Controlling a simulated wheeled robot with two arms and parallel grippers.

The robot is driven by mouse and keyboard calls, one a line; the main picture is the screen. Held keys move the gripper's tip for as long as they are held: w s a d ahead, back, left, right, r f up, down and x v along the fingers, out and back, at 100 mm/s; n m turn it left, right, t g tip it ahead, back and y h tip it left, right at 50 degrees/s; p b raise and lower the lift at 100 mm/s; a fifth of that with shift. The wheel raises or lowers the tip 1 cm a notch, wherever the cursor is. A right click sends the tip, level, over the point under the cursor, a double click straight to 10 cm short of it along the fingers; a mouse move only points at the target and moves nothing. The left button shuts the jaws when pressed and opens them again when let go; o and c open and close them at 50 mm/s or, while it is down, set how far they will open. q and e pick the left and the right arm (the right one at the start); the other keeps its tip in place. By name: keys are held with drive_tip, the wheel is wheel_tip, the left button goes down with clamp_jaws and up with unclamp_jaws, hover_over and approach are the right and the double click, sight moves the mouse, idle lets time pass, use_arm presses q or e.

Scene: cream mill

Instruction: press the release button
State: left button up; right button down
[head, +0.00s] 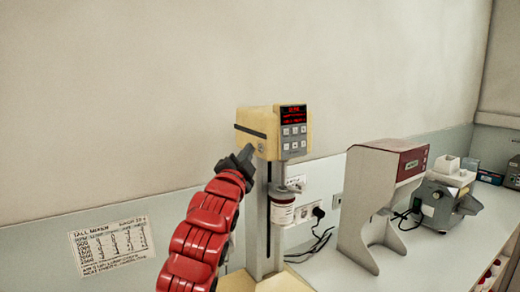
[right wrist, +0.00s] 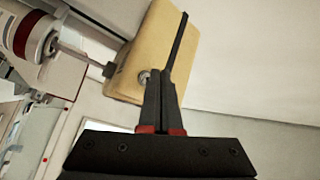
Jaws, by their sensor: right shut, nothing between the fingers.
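The cream mill (head: 255,118) has a yellow head with a red display and a keypad on its front. A small round metal button, apparently the release button (head: 261,148), sits low on the head's left side. In the right wrist view the button (right wrist: 145,77) shows at the fingertips, partly hidden by them. My right gripper (head: 248,153) is shut and empty, its tips close beside the button. I cannot tell whether they touch it. A white jar with a red band (head: 283,209) hangs under the head; it also shows in the right wrist view (right wrist: 30,38). My left gripper is not in view.
A grey stand machine with a red front (head: 410,160) and another grey device (head: 437,205) stand on the white counter to the right. A wall socket with a black plug (head: 318,212) is behind the mill. A printed sheet (head: 112,246) is at lower left.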

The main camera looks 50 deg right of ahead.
drive_tip(key=shift+s+d, duration=0.15)
drive_tip(key=shift+d, duration=0.25)
drive_tip(key=shift+s+d+b, duration=0.1)
drive_tip(key=shift+d+b, duration=0.15)
drive_tip(key=shift+b, duration=0.15)
idle(0.6)
drive_tip(key=shift+a, duration=0.1)
drive_tip(key=shift+a+f+b, duration=0.1)
drive_tip(key=shift+b, duration=0.2)
drive_tip(key=shift+w+a+b, duration=0.2)
drive_tip(key=shift+a+b, duration=0.1)
drive_tip(key=shift+a, duration=0.2)
